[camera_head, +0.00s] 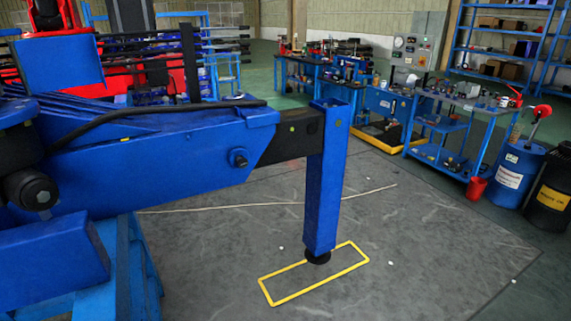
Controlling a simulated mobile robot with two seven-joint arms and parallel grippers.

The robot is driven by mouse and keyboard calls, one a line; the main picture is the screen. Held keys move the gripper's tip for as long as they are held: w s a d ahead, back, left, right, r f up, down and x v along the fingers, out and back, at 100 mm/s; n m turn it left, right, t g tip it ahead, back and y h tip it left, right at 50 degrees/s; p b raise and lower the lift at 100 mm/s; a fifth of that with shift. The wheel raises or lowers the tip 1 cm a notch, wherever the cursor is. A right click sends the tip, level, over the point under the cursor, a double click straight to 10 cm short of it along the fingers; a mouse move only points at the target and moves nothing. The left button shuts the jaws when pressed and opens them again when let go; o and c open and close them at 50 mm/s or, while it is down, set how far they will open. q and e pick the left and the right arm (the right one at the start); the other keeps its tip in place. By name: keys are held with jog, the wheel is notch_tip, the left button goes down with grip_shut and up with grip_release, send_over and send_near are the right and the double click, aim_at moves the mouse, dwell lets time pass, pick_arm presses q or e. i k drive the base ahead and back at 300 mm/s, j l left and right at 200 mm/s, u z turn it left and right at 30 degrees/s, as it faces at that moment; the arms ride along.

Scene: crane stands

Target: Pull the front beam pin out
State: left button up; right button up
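A blue outrigger beam (150,150) reaches in from the left. A dark inner beam (296,134) comes out of its end and meets a blue upright leg (325,190). A small round blue pin head (239,157) sticks out of the beam's side near its right end, and it looks seated in the beam. I cannot tell for certain that this is the front beam pin. The leg's black foot (317,257) is over the yellow floor rectangle (283,301). Neither of my grippers shows in this view.
A black hose (140,112) runs along the beam's top. Blue workbenches (460,100), a red bucket (476,190), a blue drum (519,170) and a black drum (553,195) stand at the right. The grey floor around the leg is mostly clear.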

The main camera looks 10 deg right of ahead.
aim_at(243, 163)
jog(key=i+l+u, duration=0.1)
jog(key=u, duration=0.25)
jog(key=i+l+u, duration=0.1)
jog(key=u, duration=0.25)
jog(key=i+l+u, duration=0.15)
jog(key=l, duration=0.15)
jog(key=l+u, duration=0.1)
jog(key=l, duration=0.25)
jog(key=i+l+u, duration=0.15)
jog(key=l, duration=0.15)
jog(key=i+l, duration=0.15)
jog(key=l, duration=0.35)
jog(key=i+l, duration=0.1)
jog(key=l, duration=0.4)
jog(key=i+l+u, duration=0.1)
jog(key=l, duration=0.35)
jog(key=i+l, duration=0.15)
jog(key=l, duration=0.35)
jog(key=i+l+u, duration=0.1)
jog(key=l, duration=0.4)
